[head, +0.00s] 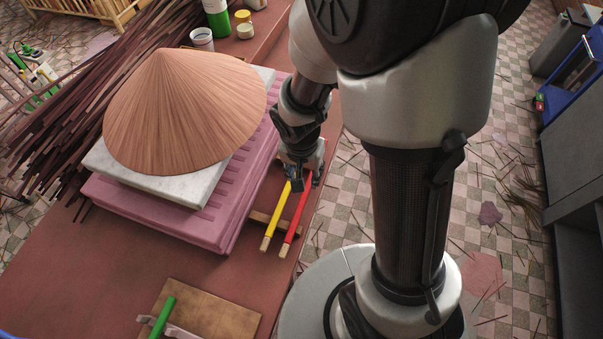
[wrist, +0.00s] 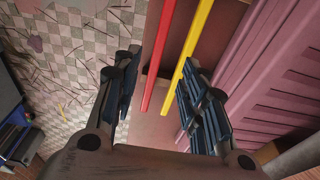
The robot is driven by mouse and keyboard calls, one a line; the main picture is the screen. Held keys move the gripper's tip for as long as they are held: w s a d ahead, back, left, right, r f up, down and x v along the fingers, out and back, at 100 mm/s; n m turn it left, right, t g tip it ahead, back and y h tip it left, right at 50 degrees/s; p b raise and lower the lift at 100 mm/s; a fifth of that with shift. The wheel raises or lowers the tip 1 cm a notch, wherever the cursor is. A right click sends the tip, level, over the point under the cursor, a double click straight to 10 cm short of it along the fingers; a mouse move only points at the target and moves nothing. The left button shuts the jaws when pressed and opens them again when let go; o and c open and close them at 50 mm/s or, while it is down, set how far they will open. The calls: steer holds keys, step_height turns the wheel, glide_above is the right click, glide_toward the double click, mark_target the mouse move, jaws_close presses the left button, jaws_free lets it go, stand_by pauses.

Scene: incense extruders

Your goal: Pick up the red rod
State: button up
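The red rod (head: 299,214) lies at the right edge of the red-brown table, its pale near end toward the camera. A yellow rod (head: 276,216) lies just left of it, roughly parallel. My gripper (head: 303,177) is over the far part of the rods and hides it in the head view. In the wrist view my gripper (wrist: 160,62) is open. The red rod (wrist: 169,56) shows between its two fingers, and the yellow rod (wrist: 197,45) runs close to the right finger. I cannot tell how far the fingers are above the rods.
A pink ridged block (head: 222,221) with a grey slab (head: 192,188) and conical straw hat (head: 185,110) stands left of the rods. A wooden piece (head: 262,219) lies by them. A green rod (head: 163,315) sits on a board (head: 215,307) in front. The floor lies right.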

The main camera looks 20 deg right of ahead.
steer(key=b, duration=0.3)
glide_above(305, 193)
step_height(305, 193, down, 7)
steer(key=shift+r, duration=0.1)
step_height(305, 193, down, 5)
steer(key=b, duration=0.2)
steer(key=shift+w+f+b, duration=0.1)
steer(key=shift+f+b, duration=0.1)
steer(key=shift+b, duration=0.2)
jaws_close()
